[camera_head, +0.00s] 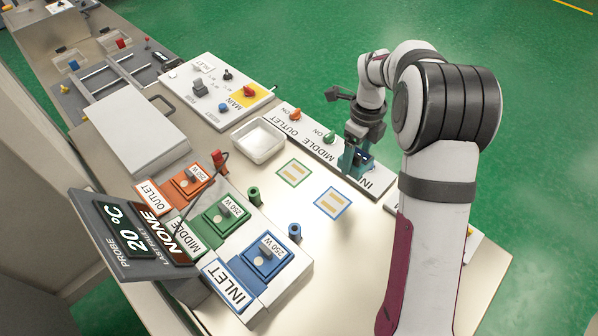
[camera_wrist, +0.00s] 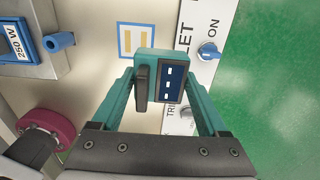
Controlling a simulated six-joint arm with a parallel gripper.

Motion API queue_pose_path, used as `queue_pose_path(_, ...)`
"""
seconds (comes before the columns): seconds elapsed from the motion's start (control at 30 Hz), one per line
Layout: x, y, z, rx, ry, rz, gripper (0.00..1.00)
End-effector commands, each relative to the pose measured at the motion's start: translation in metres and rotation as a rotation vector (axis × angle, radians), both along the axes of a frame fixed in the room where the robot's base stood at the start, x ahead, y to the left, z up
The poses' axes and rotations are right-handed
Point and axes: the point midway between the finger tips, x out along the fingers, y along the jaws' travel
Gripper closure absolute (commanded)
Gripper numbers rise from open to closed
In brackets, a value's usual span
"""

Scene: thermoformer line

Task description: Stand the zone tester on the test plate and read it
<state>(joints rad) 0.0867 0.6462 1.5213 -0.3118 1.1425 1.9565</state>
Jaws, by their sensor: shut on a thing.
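My gripper (camera_head: 358,148) is shut on the zone tester (camera_wrist: 169,82), a small teal box with a dark screen showing dashes and a dark bar on its face. In the head view the tester (camera_head: 364,160) is partly hidden by the gripper, over or beside the INLET end of the white switch strip (camera_head: 324,153). I cannot tell whether it touches anything below. A blue-bordered square with yellow stripes (camera_head: 332,203) lies bare on the table just left of it, also in the wrist view (camera_wrist: 134,41). A green-bordered one (camera_head: 293,173) lies farther back. No test plate is labelled.
OUTLET (camera_head: 187,184), MIDDLE (camera_head: 216,216) and INLET (camera_head: 263,258) blocks marked 250 W stand at left. A sloped display (camera_head: 128,238) reads 20 °C and NONE. Green (camera_head: 254,196) and blue (camera_head: 294,232) pegs stand nearby. A white tray (camera_head: 259,140) and MAIN panel (camera_head: 215,88) are behind.

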Motion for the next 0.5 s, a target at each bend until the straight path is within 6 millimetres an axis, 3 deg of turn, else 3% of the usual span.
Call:
queue_pose_path(0.03,0.012,0.012,-0.001,0.0,-0.001,0.005,0.98)
queue_pose_path(0.17,0.03,0.036,-0.004,0.001,0.0,0.002,0.98)
queue_pose_path(0.5,0.062,0.126,-0.061,0.001,0.0,0.001,0.98)
